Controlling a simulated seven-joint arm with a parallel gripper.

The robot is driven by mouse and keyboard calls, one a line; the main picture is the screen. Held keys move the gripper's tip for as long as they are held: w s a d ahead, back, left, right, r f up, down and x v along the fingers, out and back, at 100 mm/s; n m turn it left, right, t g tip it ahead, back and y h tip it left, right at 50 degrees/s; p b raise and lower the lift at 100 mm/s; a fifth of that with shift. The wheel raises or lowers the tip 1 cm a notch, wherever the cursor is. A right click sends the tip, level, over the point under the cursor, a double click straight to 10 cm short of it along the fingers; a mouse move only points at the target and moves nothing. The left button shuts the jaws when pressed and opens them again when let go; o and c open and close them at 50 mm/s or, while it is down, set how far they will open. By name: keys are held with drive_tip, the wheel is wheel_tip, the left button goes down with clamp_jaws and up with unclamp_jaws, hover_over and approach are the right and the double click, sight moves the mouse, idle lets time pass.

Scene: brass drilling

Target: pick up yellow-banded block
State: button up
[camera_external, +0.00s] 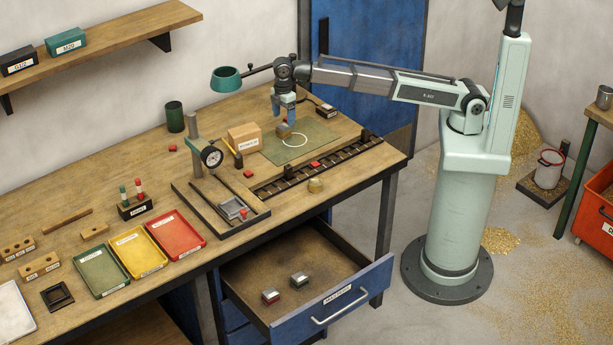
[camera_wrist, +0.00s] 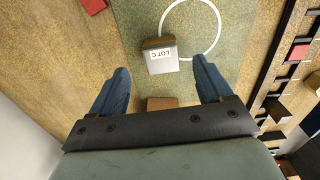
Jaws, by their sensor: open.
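In the external view the block (camera_external: 284,131) shows a tan-yellow tint, but I cannot clearly make out a band. My gripper (camera_external: 285,117) is just above the block, pointing down. In the wrist view my gripper (camera_wrist: 161,66) is open, with one blue finger on each side of the block and nothing held. Two more small blocks lie in the open drawer: one red-banded (camera_external: 270,296), one grey (camera_external: 299,279) whose band I cannot tell.
The green mat (camera_external: 318,131) carries a white ring (camera_external: 303,141) beside the block. A cardboard-coloured box (camera_external: 244,137) stands left of the mat, and a dark slotted rail (camera_external: 335,163) runs in front. A dial gauge stand (camera_external: 211,157) and coloured trays (camera_external: 175,233) are further left.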

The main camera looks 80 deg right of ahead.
sight(283, 126)
drive_tip(key=shift+a+f, duration=0.2)
drive_tip(key=shift+f, duration=2.75)
clamp_jaws()
